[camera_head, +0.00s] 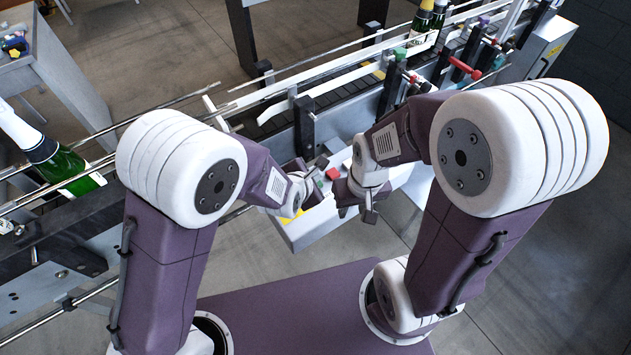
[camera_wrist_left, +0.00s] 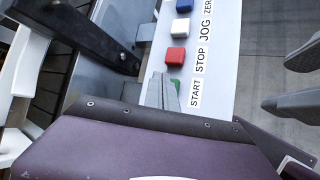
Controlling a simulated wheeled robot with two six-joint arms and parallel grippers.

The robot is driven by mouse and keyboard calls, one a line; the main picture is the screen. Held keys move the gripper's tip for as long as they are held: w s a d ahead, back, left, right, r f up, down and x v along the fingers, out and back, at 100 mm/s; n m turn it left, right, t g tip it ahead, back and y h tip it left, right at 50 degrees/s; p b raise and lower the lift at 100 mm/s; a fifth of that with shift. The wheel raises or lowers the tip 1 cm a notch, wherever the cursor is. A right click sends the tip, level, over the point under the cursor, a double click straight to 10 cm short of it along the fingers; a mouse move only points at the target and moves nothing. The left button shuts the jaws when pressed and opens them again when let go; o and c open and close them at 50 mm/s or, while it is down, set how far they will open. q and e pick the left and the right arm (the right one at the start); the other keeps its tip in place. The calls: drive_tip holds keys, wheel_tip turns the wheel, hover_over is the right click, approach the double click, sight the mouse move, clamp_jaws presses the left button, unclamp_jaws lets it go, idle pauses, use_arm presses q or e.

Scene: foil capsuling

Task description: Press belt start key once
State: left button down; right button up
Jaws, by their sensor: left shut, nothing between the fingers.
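The control panel (camera_wrist_left: 218,75) is a white box top with a column of square keys. The green start key (camera_wrist_left: 176,86), beside the printed word START, is partly hidden behind my left gripper (camera_wrist_left: 160,88). Above it in the left wrist view are the red stop key (camera_wrist_left: 176,56), the white jog key (camera_wrist_left: 181,29) and a blue key (camera_wrist_left: 185,5). My left gripper is shut and empty, its fingertips at the green key; I cannot tell whether they touch it. It also shows in the head view (camera_head: 318,166). My right gripper (camera_head: 358,212) is open and empty beside the panel.
The conveyor (camera_head: 345,108) with its guide rails runs behind the panel. A green bottle (camera_head: 52,160) stands at the left and more bottles (camera_head: 425,20) stand at the far end. A grey side table (camera_head: 45,70) is at upper left. My right gripper is close beside my left.

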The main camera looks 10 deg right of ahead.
idle(0.4)
use_arm(q)
drive_tip(key=shift+f+b, duration=0.4)
drive_tip(key=shift+b, duration=0.3)
